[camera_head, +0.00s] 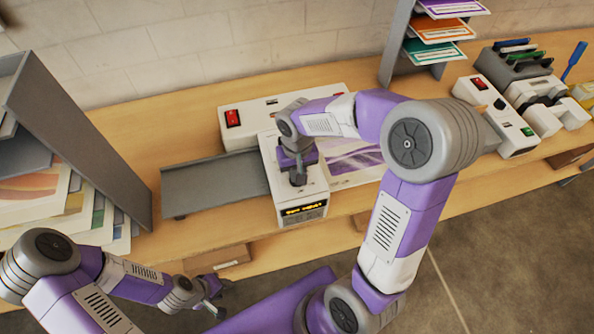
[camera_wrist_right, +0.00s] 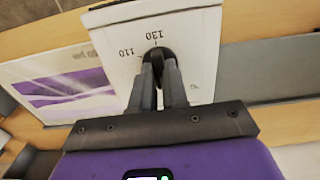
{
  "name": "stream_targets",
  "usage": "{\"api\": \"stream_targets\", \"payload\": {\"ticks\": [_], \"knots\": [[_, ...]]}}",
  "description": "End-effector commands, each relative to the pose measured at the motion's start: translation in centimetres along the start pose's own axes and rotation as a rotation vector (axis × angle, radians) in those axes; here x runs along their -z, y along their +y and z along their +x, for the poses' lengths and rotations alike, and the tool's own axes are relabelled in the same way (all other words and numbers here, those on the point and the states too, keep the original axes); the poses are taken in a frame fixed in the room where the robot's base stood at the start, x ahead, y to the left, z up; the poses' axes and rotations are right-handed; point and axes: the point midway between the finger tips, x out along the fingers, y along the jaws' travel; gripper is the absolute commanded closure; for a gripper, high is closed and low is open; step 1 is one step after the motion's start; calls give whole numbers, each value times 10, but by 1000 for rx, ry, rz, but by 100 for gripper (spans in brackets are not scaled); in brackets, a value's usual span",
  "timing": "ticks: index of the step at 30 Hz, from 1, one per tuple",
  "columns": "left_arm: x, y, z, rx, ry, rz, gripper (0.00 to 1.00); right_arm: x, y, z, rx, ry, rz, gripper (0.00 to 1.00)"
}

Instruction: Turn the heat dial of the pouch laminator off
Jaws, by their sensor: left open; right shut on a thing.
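The pouch laminator is a white unit with a lit yellow display (camera_head: 303,210) on its front, near the middle of the bench. Its black heat dial (camera_wrist_right: 157,52) shows in the right wrist view on the white top panel, with marks 110 and 130 around it. My right gripper (camera_wrist_right: 160,72) is shut on the dial, its fingers on either side of it. In the head view the right gripper (camera_head: 298,178) comes down from above and largely hides the dial. I cannot read the dial's pointer. My left gripper (camera_head: 215,306) is open and empty, low in front of the bench.
A long white housing with a red switch (camera_head: 232,117) stands behind. A grey tray (camera_head: 210,187) lies left of the unit and a purple-printed sheet (camera_head: 352,162) right. A grey rack of prints (camera_head: 80,140) stands at the left; a paper shelf (camera_head: 398,45) and another device (camera_head: 497,115) are right.

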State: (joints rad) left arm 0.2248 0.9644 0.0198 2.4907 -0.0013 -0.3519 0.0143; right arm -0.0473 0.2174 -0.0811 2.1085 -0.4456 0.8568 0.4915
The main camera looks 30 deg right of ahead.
Motion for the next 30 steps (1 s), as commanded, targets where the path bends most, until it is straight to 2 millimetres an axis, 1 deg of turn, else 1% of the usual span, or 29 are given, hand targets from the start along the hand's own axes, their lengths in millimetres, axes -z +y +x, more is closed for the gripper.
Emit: {"api": "stream_targets", "payload": {"ticks": [7, 8, 12, 13, 20, 23, 26, 30], "knots": [[0, 0, 0, 0, 0, 0, 57, 1, 0, -1, 0, 4, -5, 100], [0, 0, 0, 0, 0, 0, 57, 1, 0, -1, -1, 4, -5, 85], [0, 0, 0, 0, 0, 0, 57, 1, 0, -1, 0, 3, -4, 63], [0, 0, 0, 0, 0, 0, 57, 1, 0, -1, 0, 3, -3, 61], [0, 0, 0, 0, 0, 0, 57, 0, 0, 0, 0, 2, -2, 61], [0, 0, -1, 0, 0, 0, 57, 1, 0, -5, 0, 3, -2, 61], [0, 1, -2, 0, 0, 0, 57, 1, 0, -18, 0, 6, -1, 61], [0, 2, -4, 0, 0, 0, 57, 1, -1, -43, 1, 7, -2, 61]]}}
